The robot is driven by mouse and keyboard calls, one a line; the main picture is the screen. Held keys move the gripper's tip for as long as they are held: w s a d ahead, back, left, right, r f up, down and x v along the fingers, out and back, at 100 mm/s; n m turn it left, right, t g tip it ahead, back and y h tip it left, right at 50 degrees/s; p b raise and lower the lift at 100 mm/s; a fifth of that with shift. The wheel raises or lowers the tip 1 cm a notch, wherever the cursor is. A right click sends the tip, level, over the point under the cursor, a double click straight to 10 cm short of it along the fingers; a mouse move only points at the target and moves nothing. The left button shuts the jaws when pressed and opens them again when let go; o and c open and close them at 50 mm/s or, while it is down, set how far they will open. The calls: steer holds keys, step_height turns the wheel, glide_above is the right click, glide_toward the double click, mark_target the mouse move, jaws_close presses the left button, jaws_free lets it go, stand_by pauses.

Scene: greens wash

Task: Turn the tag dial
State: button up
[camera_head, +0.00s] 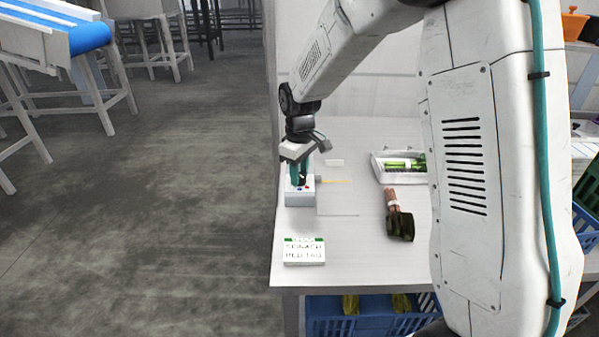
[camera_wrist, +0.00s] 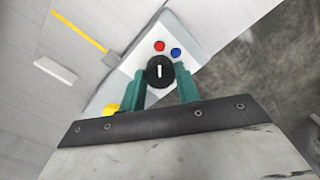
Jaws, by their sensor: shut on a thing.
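The tag dial (camera_wrist: 160,71) is a round black knob with a white mark, on a pale box with a red button and a blue button beside it. In the wrist view my gripper (camera_wrist: 161,72) has its two teal fingers on either side of the dial, shut on it. The white mark runs nearly up and down in that view. In the head view the pale box (camera_head: 299,193) stands near the table's left edge, with my gripper (camera_head: 299,174) pointing down over it. The dial is mostly hidden there by the fingers.
A card with a green band (camera_head: 303,251) lies at the table's front left. A white tray with greens (camera_head: 386,171) and a dark-wrapped bundle (camera_head: 400,227) lie to the right. Blue crates (camera_head: 333,316) sit below the table. A yellow part (camera_wrist: 110,109) shows beside the box.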

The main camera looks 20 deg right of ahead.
mark_target(305, 190)
steer(key=o, duration=1)
step_height(305, 190, up, 8)
steer(key=shift+f, duration=0.1)
steer(key=s+d+r+m, duration=0.1)
steer(key=s+r+m, duration=0.1)
steer(key=s, duration=0.9)
steer(key=s+d+r+m+t, duration=0.1)
steer(key=s+r+m, duration=0.2)
steer(key=s, duration=0.9)
steer(key=s+d+r+m, duration=0.1)
steer(key=s+r+m, duration=0.1)
steer(key=s, duration=0.9)
steer(key=shift+s+d+r, duration=0.15)
steer(key=shift+s+r, duration=0.2)
steer(key=shift+r, duration=0.35)
